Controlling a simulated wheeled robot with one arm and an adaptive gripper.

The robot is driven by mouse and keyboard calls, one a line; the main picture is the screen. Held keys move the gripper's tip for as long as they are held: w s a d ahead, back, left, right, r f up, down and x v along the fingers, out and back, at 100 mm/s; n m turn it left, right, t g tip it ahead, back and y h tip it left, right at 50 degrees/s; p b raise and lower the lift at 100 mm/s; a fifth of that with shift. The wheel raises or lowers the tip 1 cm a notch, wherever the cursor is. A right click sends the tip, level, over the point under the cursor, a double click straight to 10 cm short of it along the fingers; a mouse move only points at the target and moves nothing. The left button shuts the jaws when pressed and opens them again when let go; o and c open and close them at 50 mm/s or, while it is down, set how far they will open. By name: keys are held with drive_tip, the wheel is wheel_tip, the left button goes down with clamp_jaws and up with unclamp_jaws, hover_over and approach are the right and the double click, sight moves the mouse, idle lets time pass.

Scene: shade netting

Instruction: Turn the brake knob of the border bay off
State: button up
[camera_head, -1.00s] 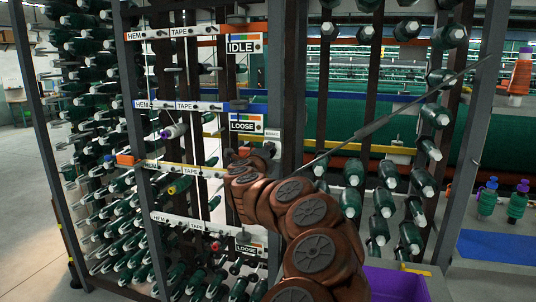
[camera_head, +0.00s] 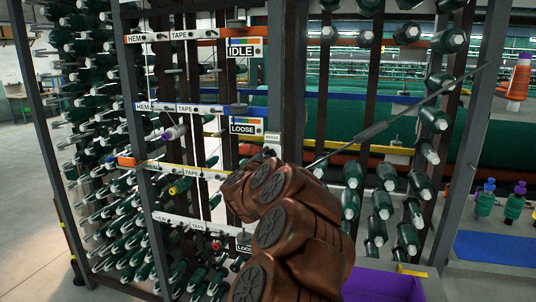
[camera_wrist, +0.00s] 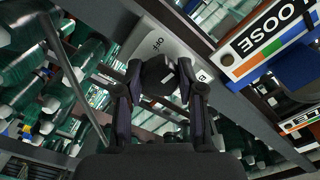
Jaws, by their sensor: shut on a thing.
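In the wrist view a dark round knob (camera_wrist: 157,76) sits between the two black fingers of my gripper (camera_wrist: 160,72), which are shut on it from both sides. A small pale mark shows on the knob. It is mounted at a light grey plate (camera_wrist: 176,42) lettered OFF near one edge; another letter is partly covered by a finger. The plate's top, lettered BRAKE (camera_head: 272,137), shows on the rack post in the head view. There my brown arm hides the knob and gripper. No label naming the border bay is readable.
A LOOSE sign (camera_wrist: 266,42) hangs close to the right of my gripper. Green spools crowd both sides. A purple bin (camera_head: 385,287) stands at lower right.

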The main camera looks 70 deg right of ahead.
drive_tip(key=shift+s+f+n+p, duration=0.1)
drive_tip(key=shift+n+p, duration=1.3)
drive_tip(key=shift+n, duration=1.05)
drive_tip(key=shift+s+f+n+p, duration=0.1)
drive_tip(key=shift+n+p, duration=1.25)
drive_tip(key=shift+n, duration=1.1)
drive_tip(key=o, duration=1.1)
drive_tip(key=shift+o, duration=0.2)
drive_tip(key=shift+w+r, duration=0.1)
drive_tip(key=s+a, duration=0.1)
drive_tip(key=a, duration=1.1)
drive_tip(key=shift+s, duration=0.2)
drive_tip(key=shift+w, duration=0.1)
